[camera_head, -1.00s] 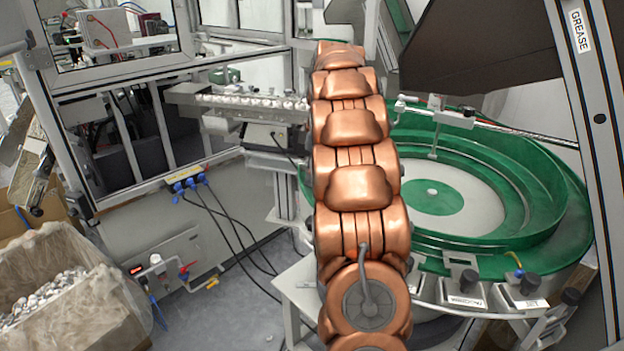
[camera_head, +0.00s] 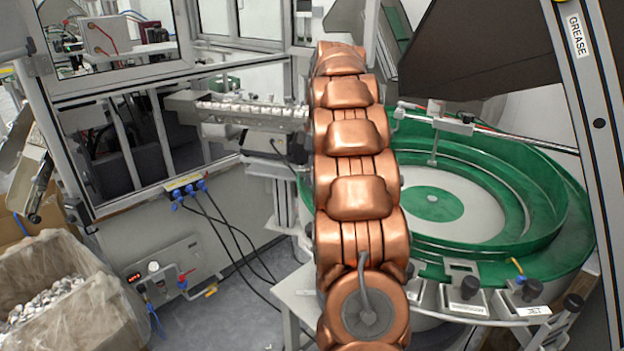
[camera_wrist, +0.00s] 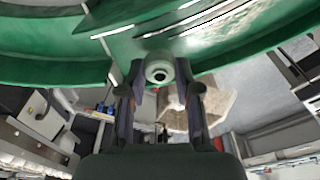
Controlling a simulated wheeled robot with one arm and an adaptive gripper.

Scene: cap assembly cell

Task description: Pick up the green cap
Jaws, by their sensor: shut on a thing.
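My gripper (camera_wrist: 159,75) shows in the wrist view, with its two dark fingers closed on either side of a small round cap. The cap (camera_wrist: 158,67) has a pale greenish rim and a dark hollow centre facing the camera. It sits between the fingertips, in front of the green bowl wall in this view. In the head view my copper-coloured arm stretches away from the camera, and the gripper and cap are hidden behind it.
A large green bowl feeder (camera_head: 545,235) stands at the right of the head view. A rail with small pale parts (camera_head: 255,108) lies left of my arm. A lined box of parts (camera_head: 95,300) is at lower left. Dark cables hang from the machine.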

